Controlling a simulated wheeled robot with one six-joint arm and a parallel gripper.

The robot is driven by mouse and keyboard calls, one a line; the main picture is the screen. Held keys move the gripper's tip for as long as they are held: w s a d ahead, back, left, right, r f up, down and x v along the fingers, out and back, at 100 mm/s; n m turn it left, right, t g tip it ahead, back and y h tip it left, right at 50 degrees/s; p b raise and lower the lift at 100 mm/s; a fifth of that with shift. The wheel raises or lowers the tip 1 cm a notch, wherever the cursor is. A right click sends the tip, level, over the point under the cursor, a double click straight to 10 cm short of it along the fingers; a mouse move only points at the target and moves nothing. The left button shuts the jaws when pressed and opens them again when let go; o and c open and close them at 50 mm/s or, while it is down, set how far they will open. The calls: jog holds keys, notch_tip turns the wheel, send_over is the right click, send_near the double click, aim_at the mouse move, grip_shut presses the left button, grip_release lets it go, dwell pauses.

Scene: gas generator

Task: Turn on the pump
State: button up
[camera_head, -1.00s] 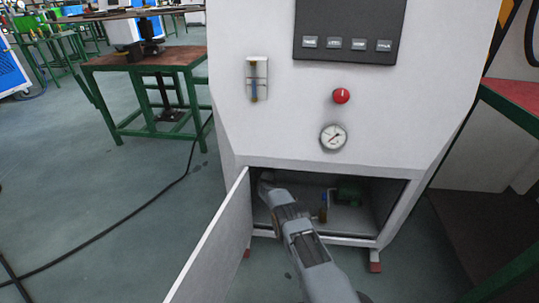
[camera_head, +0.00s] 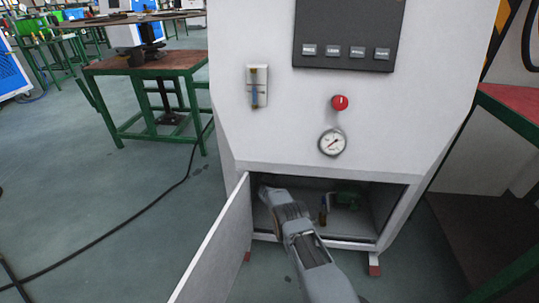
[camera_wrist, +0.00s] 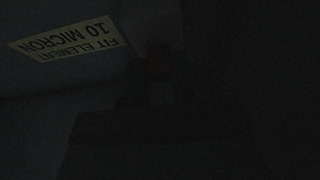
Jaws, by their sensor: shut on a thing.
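The white machine (camera_head: 290,125) has a lower compartment (camera_head: 365,228) standing open, with its door (camera_head: 215,240) swung out to the left. My gripper (camera_head: 268,192) reaches into the left of this compartment, and its tips are hard to make out there. The wrist view is very dark. It shows the dim shape of my gripper (camera_wrist: 160,95) shut at a faint reddish part (camera_wrist: 158,65). I cannot tell the shape of that part or how it is turned.
A yellow label (camera_wrist: 63,39) reading "10 MICRON" shows in the wrist view. A red knob (camera_head: 340,103), a gauge (camera_head: 332,142) and a black panel (camera_head: 348,30) are on the machine front. Green-legged table (camera_head: 145,65) at left.

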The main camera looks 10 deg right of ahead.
jog(key=shift+r+g+p, duration=0.65)
jog(key=shift+g+p, duration=0.05)
jog(key=shift+p, duration=0.1)
jog(key=shift+f+g+y, duration=0.15)
jog(key=shift+g+y, duration=0.15)
jog(key=shift+g, duration=0.1)
jog(key=o, duration=0.9)
